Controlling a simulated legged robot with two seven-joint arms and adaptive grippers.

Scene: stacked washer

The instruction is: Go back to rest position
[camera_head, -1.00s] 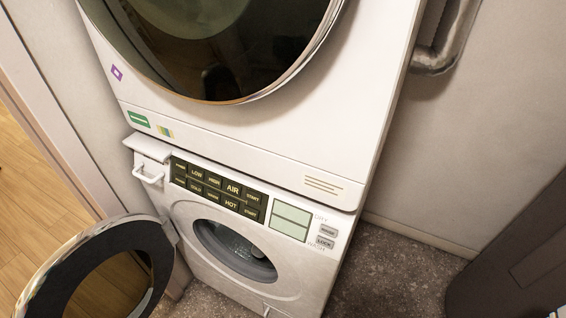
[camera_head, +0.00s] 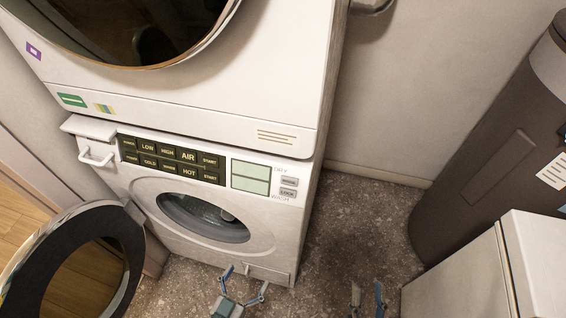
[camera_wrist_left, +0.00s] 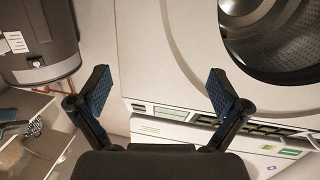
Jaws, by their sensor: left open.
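My left gripper (camera_head: 245,284) is at the bottom middle of the head view, below the front of the lower washer (camera_head: 262,249). Its fingers are spread with nothing between them; they also show in the left wrist view (camera_wrist_left: 160,90). My right gripper (camera_head: 367,297) is at the bottom edge, further right, over the speckled floor. Its two fingers stand apart and I see nothing between them. Its base is cut off. The washer's round door (camera_head: 118,225) hangs open to the left, clear of both grippers.
The upper machine (camera_head: 245,92) sits on the lower washer, its control panel (camera_head: 170,158) facing me. A dark brown cylindrical tank (camera_head: 470,180) and a pale cabinet (camera_head: 465,282) stand at the right. Speckled floor (camera_head: 350,225) is clear between them and the washer.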

